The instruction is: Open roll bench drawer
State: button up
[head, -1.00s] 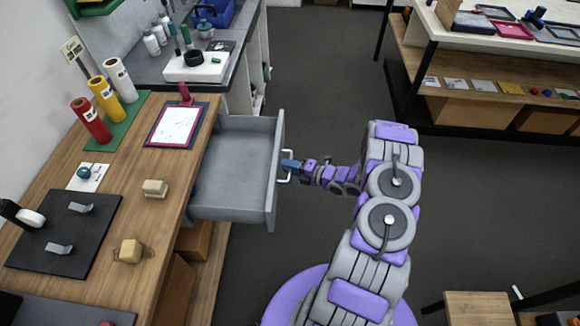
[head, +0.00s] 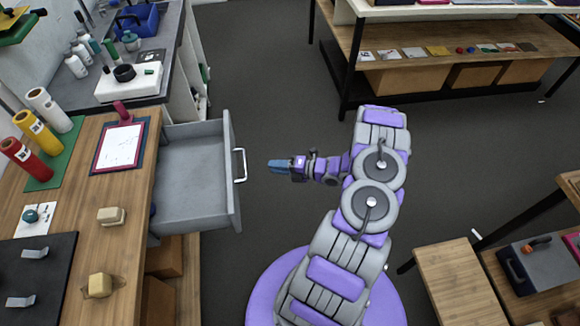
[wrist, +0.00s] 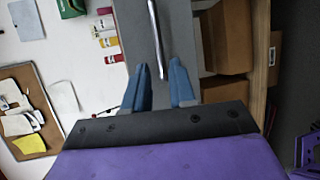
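The grey roll bench drawer (head: 190,185) stands pulled out from the wooden bench (head: 125,200), and its inside looks empty. Its pale bar handle (head: 239,165) is on the front panel. My gripper (head: 272,166) is to the right of the handle, apart from it, with a small gap of floor between. In the wrist view my gripper's two blue fingers (wrist: 160,84) are spread with nothing between them. The handle (wrist: 156,40) shows ahead of the fingertips there, in front of the grey drawer front.
Red, yellow and white rolls (head: 38,133) stand on a green mat on the bench. A framed screen (head: 120,145) lies near the drawer. Cardboard boxes (head: 160,300) sit under the bench. A wooden stool or table (head: 455,285) is at lower right.

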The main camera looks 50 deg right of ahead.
jog(key=v, duration=0.4)
jog(key=shift+s+d, duration=0.1)
jog(key=shift+s, duration=0.2)
dwell(0.3)
